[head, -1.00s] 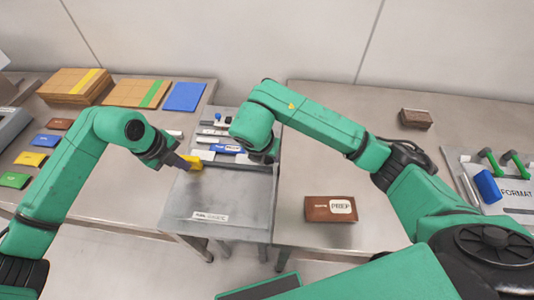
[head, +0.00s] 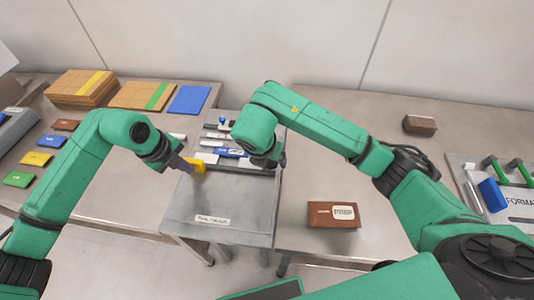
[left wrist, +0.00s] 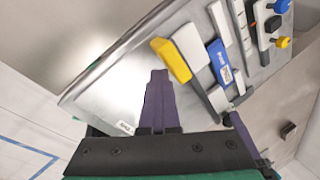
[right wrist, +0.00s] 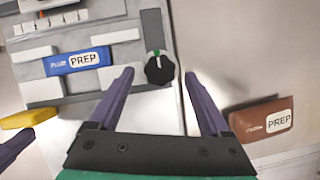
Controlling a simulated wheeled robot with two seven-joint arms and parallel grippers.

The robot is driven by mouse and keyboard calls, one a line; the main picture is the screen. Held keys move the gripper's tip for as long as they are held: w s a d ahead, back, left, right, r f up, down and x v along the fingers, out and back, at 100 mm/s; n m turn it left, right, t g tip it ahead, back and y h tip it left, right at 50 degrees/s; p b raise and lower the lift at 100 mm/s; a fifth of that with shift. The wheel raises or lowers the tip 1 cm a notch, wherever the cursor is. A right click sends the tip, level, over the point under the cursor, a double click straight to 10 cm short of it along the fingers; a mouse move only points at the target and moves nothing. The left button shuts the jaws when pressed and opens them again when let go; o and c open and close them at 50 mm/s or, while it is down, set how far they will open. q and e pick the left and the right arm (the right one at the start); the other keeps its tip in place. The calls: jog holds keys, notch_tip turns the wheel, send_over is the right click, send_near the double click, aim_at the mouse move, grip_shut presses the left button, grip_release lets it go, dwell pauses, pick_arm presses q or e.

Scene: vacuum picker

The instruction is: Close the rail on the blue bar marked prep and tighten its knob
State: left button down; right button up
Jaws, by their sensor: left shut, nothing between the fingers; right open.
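The blue bar marked PREP (head: 230,153) lies on the grey fixture; it also shows in the left wrist view (left wrist: 219,62) and right wrist view (right wrist: 88,60). Grey rail pieces lie alongside it, with a yellow end block (right wrist: 28,118) at the left. A black knob (right wrist: 160,70) with a green and white mark sits right of the bar. My left gripper (left wrist: 159,76) is shut and empty beside the yellow block (left wrist: 171,60); contact is unclear. My right gripper (right wrist: 160,76) is open, its fingertips on either side of the knob, seemingly apart from it.
A brown block marked PREP (head: 333,214) lies on the right table. Coloured blocks and stacked boards (head: 85,87) are on the left table. A FORMAT board (head: 515,195) with green handles stands far right.

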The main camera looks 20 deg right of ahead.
pick_arm(q)
jog(key=shift+r, duration=0.1)
pick_arm(e)
jog(key=v, duration=1.1)
pick_arm(q)
jog(key=shift+s+a, duration=0.3)
jog(key=shift+s, duration=0.35)
jog(key=shift+s+a, duration=0.2)
jog(key=shift+s, duration=0.3)
jog(key=shift+s+a, duration=0.2)
jog(key=shift+s, duration=0.25)
notch_tip(320, 180, up, 8)
jog(key=p, duration=0.6)
pick_arm(e)
notch_tip(320, 180, up, 6)
